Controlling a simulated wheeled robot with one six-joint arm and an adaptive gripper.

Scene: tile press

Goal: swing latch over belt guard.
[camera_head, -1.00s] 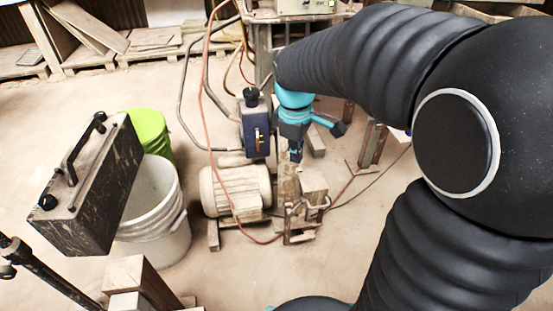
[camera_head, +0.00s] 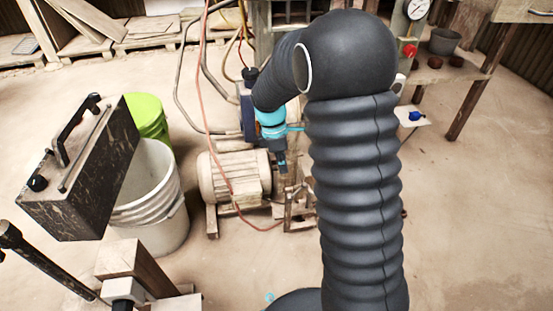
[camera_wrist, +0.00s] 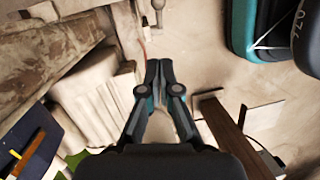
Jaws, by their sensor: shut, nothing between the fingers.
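My gripper (camera_head: 282,166) points down just right of the beige finned motor (camera_head: 235,178), above a small weathered wood-and-metal assembly (camera_head: 297,212), likely the belt guard area. My arm hides part of that assembly. In the wrist view the two fingers (camera_wrist: 159,68) are together and empty. The ribbed motor (camera_wrist: 95,105) lies to their left there. A small grey metal rod with a rounded end (camera_wrist: 157,18), possibly the latch, shows beyond the fingertips, apart from them. I cannot tell the latch for certain in either view.
An orange cable (camera_head: 219,140) runs past the motor's front. A white bucket (camera_head: 150,210), green bin (camera_head: 147,116) and black case (camera_head: 85,175) are at left.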

